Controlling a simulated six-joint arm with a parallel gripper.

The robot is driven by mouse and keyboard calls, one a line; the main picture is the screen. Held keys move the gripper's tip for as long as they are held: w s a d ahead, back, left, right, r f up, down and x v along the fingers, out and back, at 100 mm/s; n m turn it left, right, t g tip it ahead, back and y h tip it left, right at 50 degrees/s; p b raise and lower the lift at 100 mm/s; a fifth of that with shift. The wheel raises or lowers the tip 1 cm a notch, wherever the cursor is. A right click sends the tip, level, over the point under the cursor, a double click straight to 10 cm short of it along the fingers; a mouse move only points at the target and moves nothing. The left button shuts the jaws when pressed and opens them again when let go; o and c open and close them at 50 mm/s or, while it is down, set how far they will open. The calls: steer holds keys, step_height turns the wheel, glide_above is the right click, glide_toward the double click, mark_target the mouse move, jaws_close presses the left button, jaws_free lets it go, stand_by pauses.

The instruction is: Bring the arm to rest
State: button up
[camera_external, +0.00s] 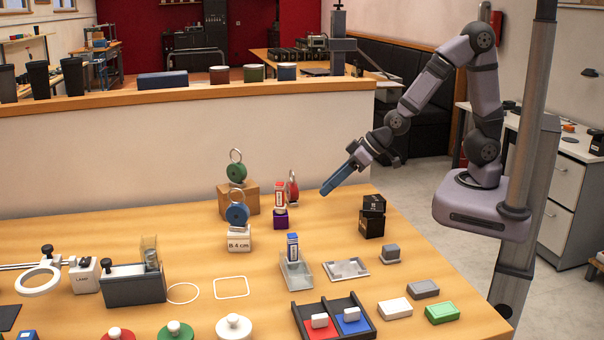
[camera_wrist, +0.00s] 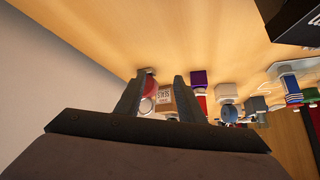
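My gripper (camera_external: 324,191) hangs in the air above the back of the wooden table (camera_external: 330,230), its blue fingers pointing down and to the left. It touches nothing. In the wrist view its two fingers (camera_wrist: 160,76) stand apart with a gap between them, so it is open. Nothing is held: the red round piece (camera_wrist: 149,88) and brown box (camera_wrist: 165,100) seen through the gap lie beyond the fingertips. My arm is bent, with its base at the right of the table.
Black boxes (camera_external: 372,218) are stacked below and right of my gripper. A red tag with a ring (camera_external: 292,188) and a purple block (camera_external: 280,220) stand to its left. A grey post (camera_external: 535,130) rises beside my base. A low wall (camera_external: 150,150) runs behind the table.

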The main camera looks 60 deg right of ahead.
steer(key=s+d+g, duration=0.1)
steer(key=s+d, duration=0.1)
steer(key=d, duration=0.2)
steer(key=s+d+f+m+g+h+p, duration=0.1)
steer(key=s+d, duration=0.1)
steer(key=d, duration=0.2)
steer(key=s+d+g+h, duration=0.1)
steer(key=s+d+g, duration=0.1)
steer(key=d, duration=0.1)
steer(key=shift+s+d+f+m, duration=0.2)
steer(key=shift+d+f+m, duration=0.1)
steer(key=shift+d, duration=0.1)
steer(key=s+d+m+g+h+p, duration=0.1)
steer(key=s+d+g, duration=0.2)
steer(key=s+d, duration=0.5)
steer(key=shift+s+d+r+m+g+h, duration=0.25)
steer(key=shift+s+d+m+g+h, duration=0.1)
steer(key=shift+s+m+g+h, duration=0.05)
